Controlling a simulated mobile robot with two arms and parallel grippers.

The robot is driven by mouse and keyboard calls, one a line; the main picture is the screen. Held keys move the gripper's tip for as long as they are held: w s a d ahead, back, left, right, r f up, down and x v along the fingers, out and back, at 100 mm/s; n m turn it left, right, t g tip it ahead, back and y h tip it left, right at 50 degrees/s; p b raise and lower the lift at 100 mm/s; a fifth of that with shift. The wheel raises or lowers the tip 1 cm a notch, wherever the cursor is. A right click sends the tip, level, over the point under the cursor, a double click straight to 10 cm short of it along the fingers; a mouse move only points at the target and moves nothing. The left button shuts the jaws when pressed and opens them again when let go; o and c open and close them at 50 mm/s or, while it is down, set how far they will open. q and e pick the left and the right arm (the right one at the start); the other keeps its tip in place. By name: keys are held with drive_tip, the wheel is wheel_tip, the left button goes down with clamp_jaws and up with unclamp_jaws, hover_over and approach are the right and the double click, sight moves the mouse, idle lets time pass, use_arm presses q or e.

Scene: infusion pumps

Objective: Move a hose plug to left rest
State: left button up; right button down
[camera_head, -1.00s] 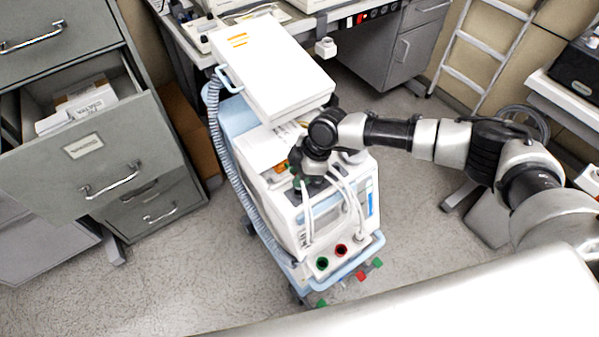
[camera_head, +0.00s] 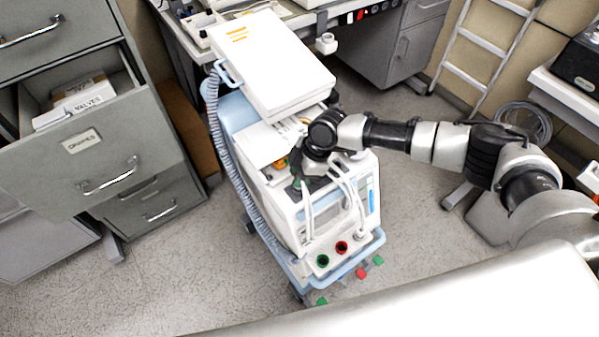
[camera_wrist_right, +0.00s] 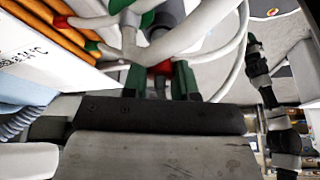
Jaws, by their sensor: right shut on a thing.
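My right gripper (camera_head: 297,184) is over the top front of the white pump unit (camera_head: 318,225). In the right wrist view, the green-tipped fingers (camera_wrist_right: 158,82) are shut on a hose plug with a red band (camera_wrist_right: 160,68). Pale hoses (camera_wrist_right: 205,35) curve around it; its far end is partly hidden. In the head view, white hoses (camera_head: 347,190) hang down the pump's front. A green socket (camera_head: 323,261) and a red socket (camera_head: 342,247) sit low on that front. The left gripper is out of view.
The pump stands on a blue-railed cart (camera_head: 372,250), with a white case (camera_head: 275,62) behind it. A ribbed hose (camera_head: 224,150) runs down its left side. An open drawer (camera_head: 92,150) juts out at the left.

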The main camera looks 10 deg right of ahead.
drive_tip(key=shift+f+b, duration=0.4)
drive_tip(key=shift+f, duration=0.3)
drive_tip(key=c, duration=0.8)
unclamp_jaws()
drive_tip(key=v, duration=1.1)
drive_tip(key=shift+b, duration=0.3)
